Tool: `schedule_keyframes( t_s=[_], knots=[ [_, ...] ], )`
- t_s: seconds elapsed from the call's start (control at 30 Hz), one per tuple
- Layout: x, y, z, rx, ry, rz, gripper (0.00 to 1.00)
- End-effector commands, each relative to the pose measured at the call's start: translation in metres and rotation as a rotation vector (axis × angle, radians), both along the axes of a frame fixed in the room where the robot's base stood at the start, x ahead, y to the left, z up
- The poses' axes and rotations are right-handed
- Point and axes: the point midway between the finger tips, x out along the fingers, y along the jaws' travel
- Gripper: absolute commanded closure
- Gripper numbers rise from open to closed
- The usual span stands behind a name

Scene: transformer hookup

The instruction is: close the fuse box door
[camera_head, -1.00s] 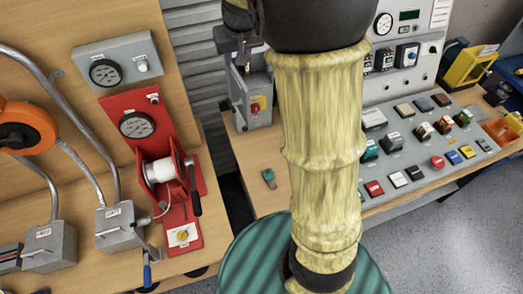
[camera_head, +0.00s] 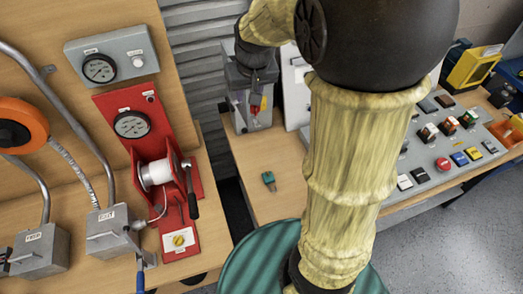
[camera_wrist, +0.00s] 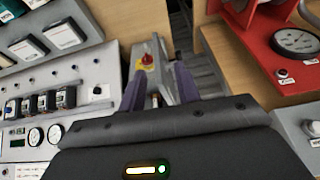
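The fuse box appears to be the small grey box (camera_head: 240,120) with a red knob and a yellow label, at the back left of the right-hand bench in the head view. In the wrist view its grey front (camera_wrist: 142,50) with the red knob lies ahead, between the finger lines. I cannot tell how far its door stands open. My gripper (camera_wrist: 158,82) has its two purple fingers apart, close in front of the box. A small light-tipped part shows between the fingers; I cannot tell whether they touch it. In the head view my arm hides part of the box.
A red panel (camera_head: 122,100) with a gauge and white spool stands left. A control panel (camera_head: 440,165) with several buttons lies right, partly behind my arm. A teal object (camera_head: 269,180) lies on the bench. A green round top (camera_head: 245,265) stands in front.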

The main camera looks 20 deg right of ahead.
Motion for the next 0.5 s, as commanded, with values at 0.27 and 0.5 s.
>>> schedule_keyframes(
  t_s=[0.27,0.5],
  knots=[
    [-0.029,0.000,-0.038,0.001,0.024,-0.001,0.67],
    [-0.054,0.000,-0.067,-0.001,0.044,0.001,0.67]
  ],
)
